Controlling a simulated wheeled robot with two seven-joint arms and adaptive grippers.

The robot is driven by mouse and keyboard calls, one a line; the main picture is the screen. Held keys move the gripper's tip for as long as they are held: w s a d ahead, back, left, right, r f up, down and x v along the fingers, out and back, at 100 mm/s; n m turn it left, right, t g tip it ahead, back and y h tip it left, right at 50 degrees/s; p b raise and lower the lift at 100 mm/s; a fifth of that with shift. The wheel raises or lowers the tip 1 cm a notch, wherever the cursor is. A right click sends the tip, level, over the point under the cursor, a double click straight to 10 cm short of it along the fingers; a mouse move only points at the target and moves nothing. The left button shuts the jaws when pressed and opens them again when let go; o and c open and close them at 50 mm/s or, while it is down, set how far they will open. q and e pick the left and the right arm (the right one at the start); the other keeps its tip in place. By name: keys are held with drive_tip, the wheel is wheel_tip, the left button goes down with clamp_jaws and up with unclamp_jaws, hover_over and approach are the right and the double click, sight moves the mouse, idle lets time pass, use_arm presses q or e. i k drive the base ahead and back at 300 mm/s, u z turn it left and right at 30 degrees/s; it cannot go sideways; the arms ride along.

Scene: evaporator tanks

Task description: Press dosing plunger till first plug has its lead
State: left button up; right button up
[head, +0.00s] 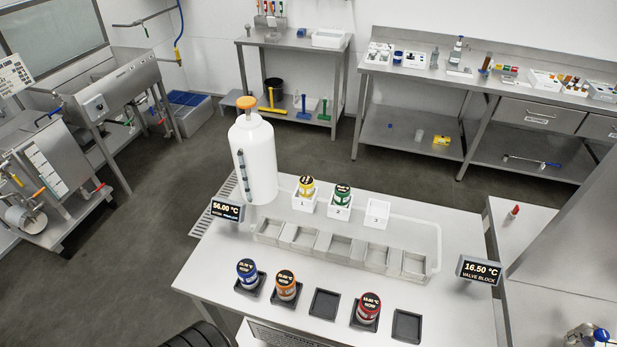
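A white dosing vessel (257,160) stands upright at the back left of the front table. An orange knob, which looks like the plunger (246,103), sits on its top. A gauge strip (245,174) runs down its side. A yellow-banded plug (306,187) stands in the white holder marked 1, and a green plug (343,194) in the holder marked 2. A third white holder (377,213) is empty. A blue plug (247,273), an orange plug (286,285) and a red plug (368,307) stand on black pads. Neither gripper is in view.
A row of several open metal compartments (340,245) crosses the table. Black pads (325,304) and (407,326) are bare. A left display (227,209) reads 56.00 °C; the valve block display (479,270) reads 16.50 °C. A bench (420,70) with small items stands behind.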

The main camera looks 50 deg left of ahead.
sight(247, 102)
drive_tip(key=z, duration=0.7)
drive_tip(key=k, duration=0.6)
drive_tip(key=z, duration=1.65)
drive_tip(key=k, duration=2.75)
drive_tip(key=u, duration=3.25)
drive_tip(key=i, duration=2.5)
